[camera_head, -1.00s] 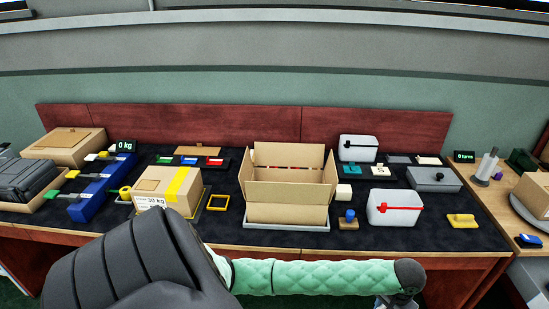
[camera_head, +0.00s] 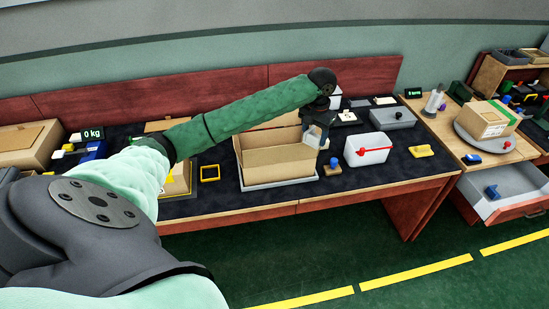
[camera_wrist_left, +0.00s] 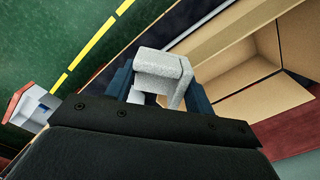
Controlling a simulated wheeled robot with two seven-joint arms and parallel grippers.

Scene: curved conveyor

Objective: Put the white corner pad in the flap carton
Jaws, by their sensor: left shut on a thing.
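In the wrist view, the white corner pad (camera_wrist_left: 163,70) is a pale, speckled, bent block. It is held between the blue fingers of my left gripper (camera_wrist_left: 160,88), which is shut on it. The flap carton (camera_head: 280,168) is brown and open at the top, standing on a grey tray in the head view. My left gripper (camera_head: 318,136) is at the carton's right end, and my arm hides part of the carton's back. In the wrist view, the open carton (camera_wrist_left: 262,100) lies to the right of the pad. My right gripper is not in view.
A white bin with a red handle (camera_head: 367,149) and a blue-knobbed wooden block (camera_head: 333,168) stand right of the carton. A yellow frame (camera_head: 210,173) lies to its left. A yellow block (camera_head: 421,151) lies farther right on the dark mat.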

